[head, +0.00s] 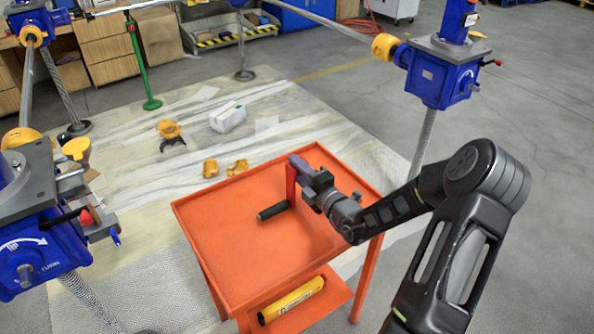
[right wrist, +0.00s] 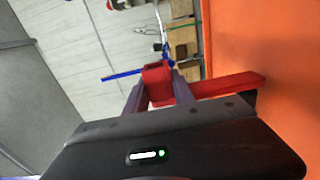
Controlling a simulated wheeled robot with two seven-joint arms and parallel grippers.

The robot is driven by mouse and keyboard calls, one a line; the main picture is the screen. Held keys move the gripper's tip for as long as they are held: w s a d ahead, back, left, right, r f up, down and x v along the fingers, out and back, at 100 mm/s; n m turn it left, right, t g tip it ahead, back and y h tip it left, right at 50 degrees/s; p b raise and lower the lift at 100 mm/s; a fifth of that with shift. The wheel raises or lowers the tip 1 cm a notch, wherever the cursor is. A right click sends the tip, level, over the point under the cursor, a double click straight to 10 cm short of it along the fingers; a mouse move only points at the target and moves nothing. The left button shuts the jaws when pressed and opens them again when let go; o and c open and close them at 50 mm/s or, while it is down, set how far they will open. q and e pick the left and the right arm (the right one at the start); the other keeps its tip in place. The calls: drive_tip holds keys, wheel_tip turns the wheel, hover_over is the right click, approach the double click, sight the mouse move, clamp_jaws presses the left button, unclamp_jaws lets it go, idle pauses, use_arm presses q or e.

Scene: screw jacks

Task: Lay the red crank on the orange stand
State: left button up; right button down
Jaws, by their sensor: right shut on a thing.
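The red crank (head: 290,182) has a red arm and a black handle (head: 273,210). My right gripper (head: 299,170) is shut on the crank's hub end, over the far part of the orange stand's tray (head: 222,240). The red arm hangs down from the jaws, and the handle points left, low over the tray. I cannot tell whether it touches the tray. In the right wrist view, the crank (right wrist: 226,85) sits between the fingers (right wrist: 158,92), its arm reaching toward the orange surface (right wrist: 285,60). My left gripper is not in view.
A yellow tube-shaped item (head: 292,301) lies on the stand's lower shelf. Blue screw jacks stand at left (head: 40,225) and upper right (head: 437,75). The tray's left and front areas are clear.

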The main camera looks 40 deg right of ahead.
drive_tip(key=shift+f, duration=0.15)
drive_tip(key=shift+f, duration=0.1)
drive_tip(key=c, duration=1.1)
unclamp_jaws()
drive_tip(key=shift+f, duration=0.1)
drive_tip(key=shift+o, duration=0.2)
drive_tip(key=shift+s, duration=0.1)
drive_tip(key=s, duration=1.2)
drive_tip(key=shift+a, duration=0.15)
drive_tip(key=shift+w, duration=0.1)
